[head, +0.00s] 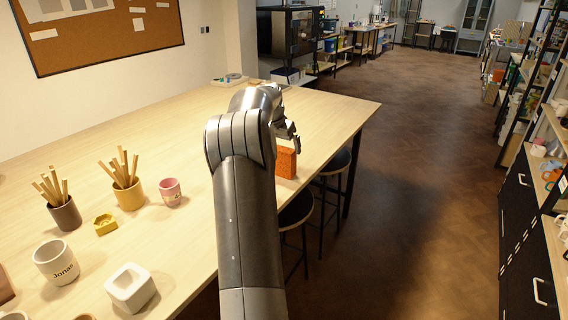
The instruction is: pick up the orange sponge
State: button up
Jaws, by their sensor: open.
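The orange sponge (287,163) is an upright block near the right edge of the light wooden table (330,112). My arm reaches up from the bottom middle, and its forearm hides the space just left of the sponge. My gripper (294,146) is open, close to the top of the sponge and partly seen from behind. I cannot tell whether the fingers are around the sponge or just above it, or whether they touch it.
Left of my arm stand a pink cup (170,191), a yellow pot of sticks (129,195), a dark pot of sticks (65,214), a white mug (56,262) and a white square dish (131,287). Stools (297,211) stand under the right edge. Floor (420,170) right is clear.

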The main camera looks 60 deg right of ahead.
aim_at(285, 158)
jog(key=x, duration=0.8)
jog(key=shift+w+f, duration=0.2)
jog(key=shift+f, duration=0.1)
jog(key=shift+c, duration=0.2)
jog(key=c, duration=1)
jog(key=shift+o, duration=0.2)
